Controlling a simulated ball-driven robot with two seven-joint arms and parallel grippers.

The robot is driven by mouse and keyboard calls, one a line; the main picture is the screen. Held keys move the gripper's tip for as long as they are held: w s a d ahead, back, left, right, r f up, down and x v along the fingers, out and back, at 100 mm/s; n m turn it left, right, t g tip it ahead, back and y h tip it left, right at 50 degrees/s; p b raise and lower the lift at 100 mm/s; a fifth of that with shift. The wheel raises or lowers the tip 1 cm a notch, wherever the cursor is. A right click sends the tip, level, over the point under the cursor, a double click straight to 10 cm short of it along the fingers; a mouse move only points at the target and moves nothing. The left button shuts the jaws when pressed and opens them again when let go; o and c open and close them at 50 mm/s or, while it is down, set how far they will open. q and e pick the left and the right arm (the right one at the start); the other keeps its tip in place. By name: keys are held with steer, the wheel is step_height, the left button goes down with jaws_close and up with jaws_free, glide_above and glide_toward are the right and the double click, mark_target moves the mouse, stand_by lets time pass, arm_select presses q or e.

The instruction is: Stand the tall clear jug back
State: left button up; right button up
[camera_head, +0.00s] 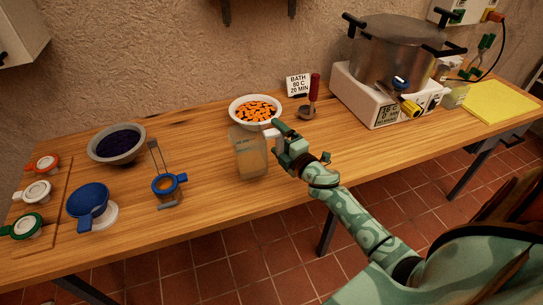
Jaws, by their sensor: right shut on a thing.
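The tall clear jug (251,160) is near the middle of the table, in front of the bowl of orange pieces. It looks upright and holds a cloudy, pale brownish content. My right gripper (278,137), green, is at the jug's upper right side and is shut on it, around its pale handle. I cannot tell whether the jug's base touches the table. My left gripper is not in view.
A white bowl of orange pieces (256,110) stands behind the jug. A blue-rimmed strainer on a stand (169,186), a grey bowl of dark berries (118,144) and a blue funnel (89,204) are to the left. A large steel pot (397,52) is at back right.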

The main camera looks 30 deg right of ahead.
mark_target(276, 152)
steer(key=f+b, duration=0.1)
steer(key=w+f, duration=0.1)
steer(key=f, duration=0.1)
steer(key=w+f+b, duration=0.1)
steer(key=f, duration=0.1)
steer(key=shift+a+b, duration=0.3)
steer(key=shift+b, duration=0.05)
steer(key=shift+r, duration=0.15)
steer(key=shift+s, duration=0.1)
steer(key=o, duration=0.7)
steer(key=shift+o, duration=0.2)
steer(key=shift+s+f, duration=0.1)
steer(key=shift+f, duration=0.15)
steer(key=s, duration=1.6)
steer(key=shift+a, duration=0.15)
